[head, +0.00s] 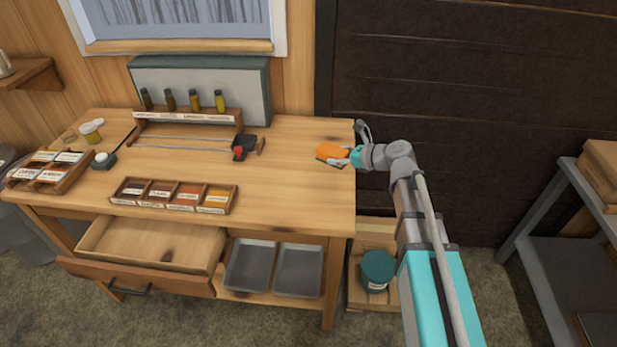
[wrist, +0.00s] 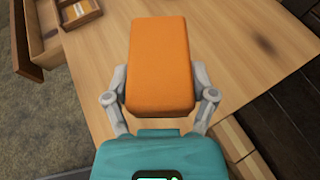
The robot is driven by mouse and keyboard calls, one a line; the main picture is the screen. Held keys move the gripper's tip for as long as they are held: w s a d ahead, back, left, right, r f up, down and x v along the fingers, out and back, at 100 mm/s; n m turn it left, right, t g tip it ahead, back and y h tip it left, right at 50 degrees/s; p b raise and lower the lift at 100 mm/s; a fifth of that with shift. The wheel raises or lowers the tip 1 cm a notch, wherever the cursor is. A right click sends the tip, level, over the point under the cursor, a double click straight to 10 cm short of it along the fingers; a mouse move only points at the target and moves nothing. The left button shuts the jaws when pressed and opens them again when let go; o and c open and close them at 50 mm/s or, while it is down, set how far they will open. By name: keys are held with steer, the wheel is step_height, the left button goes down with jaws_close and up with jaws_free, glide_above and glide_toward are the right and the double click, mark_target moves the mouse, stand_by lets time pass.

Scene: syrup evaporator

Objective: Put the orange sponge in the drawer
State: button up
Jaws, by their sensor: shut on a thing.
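The orange sponge (head: 333,151) is at the right end of the wooden table in the head view. It has an orange face and a dark green edge below. My gripper (head: 347,158) is shut on it from the right. In the wrist view the sponge (wrist: 160,65) lies between the two fingers of my gripper (wrist: 160,98), with the table top below it. I cannot tell whether the sponge touches the table. The drawer (head: 165,243) at the table's left front is pulled open, and its visible floor is bare. Part of the drawer also shows in the wrist view (wrist: 22,45).
A divided label box (head: 174,195) stands at the table's front edge above the drawer. A second box (head: 48,170) is at the left. A vial rack (head: 187,117) and a red-and-black tool (head: 243,148) are farther back. The table's middle is clear. Metal trays (head: 251,267) sit below.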

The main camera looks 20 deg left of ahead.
steer(key=shift+d, duration=0.1)
steer(key=s+a+n+g, duration=0.1)
steer(key=s+a, duration=0.1)
steer(key=s, duration=0.6)
steer(key=shift+s+r, duration=0.15)
steer(key=shift+r, duration=0.05)
steer(key=b, duration=0.8)
glide_above(314, 180)
steer(key=f, duration=0.8)
steer(key=shift+s+d+f, duration=0.15)
steer(key=shift+s+f, duration=0.1)
steer(key=shift+s, duration=0.05)
steer(key=shift+w+f+b, duration=0.25)
steer(key=shift+f+b, duration=0.05)
steer(key=shift+b, duration=0.05)
